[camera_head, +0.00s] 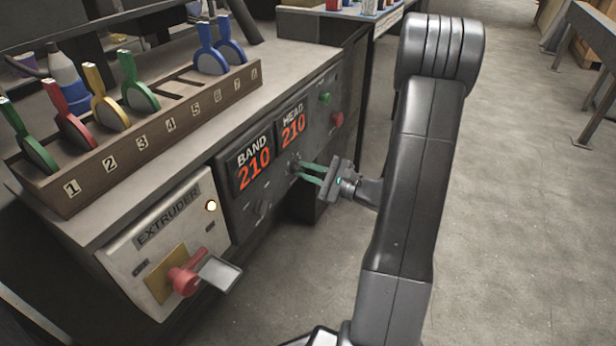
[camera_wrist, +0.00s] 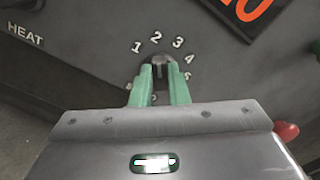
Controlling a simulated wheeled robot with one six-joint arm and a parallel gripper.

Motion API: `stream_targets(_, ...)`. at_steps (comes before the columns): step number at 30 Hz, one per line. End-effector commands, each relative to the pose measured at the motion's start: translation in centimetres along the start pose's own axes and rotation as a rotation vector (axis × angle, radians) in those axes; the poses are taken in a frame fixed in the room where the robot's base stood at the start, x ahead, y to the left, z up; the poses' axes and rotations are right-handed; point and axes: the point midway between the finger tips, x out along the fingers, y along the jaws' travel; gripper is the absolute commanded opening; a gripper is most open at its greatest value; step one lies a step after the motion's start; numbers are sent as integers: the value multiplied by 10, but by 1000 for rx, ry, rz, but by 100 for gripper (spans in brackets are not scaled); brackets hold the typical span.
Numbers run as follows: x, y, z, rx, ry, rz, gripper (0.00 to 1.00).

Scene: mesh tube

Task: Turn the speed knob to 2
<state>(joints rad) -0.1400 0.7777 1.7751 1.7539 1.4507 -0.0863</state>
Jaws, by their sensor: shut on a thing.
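A dark knob (camera_wrist: 160,59) sits on the grey panel in the wrist view, inside a printed arc of numbers (camera_wrist: 156,38); 1, 2, 3 and 4 read clearly. My gripper (camera_wrist: 160,72) has its two green fingers on either side of this knob and is shut on it. The fingers hide the lower part of the knob and dial. I cannot tell for sure which number the knob points at, and its name label is not visible. In the head view my gripper (camera_head: 300,171) reaches the panel from the right, below the HEAD display (camera_head: 292,127).
Another knob (camera_head: 262,208) is below the BAND display (camera_head: 254,164). A green button (camera_head: 324,98) and a red button (camera_head: 337,119) are right of the displays. The EXTRUDER box (camera_head: 165,245) with a red switch (camera_head: 184,280) stands lower left. The floor at right is open.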

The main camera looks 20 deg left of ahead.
Motion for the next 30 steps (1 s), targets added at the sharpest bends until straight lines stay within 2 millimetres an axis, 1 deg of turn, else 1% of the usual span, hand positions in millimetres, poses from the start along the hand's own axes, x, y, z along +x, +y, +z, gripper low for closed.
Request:
stream_targets(6,0,1,0,-32,1,2,0)
stream_targets(17,0,1,0,-34,2,2,0)
stream_targets(18,0,1,0,-34,2,2,16)
stream_targets(20,0,1,0,-34,2,2,28)
stream_targets(21,0,1,0,-34,1,1,36)
stream_targets(30,-1,0,0,-34,1,1,36)
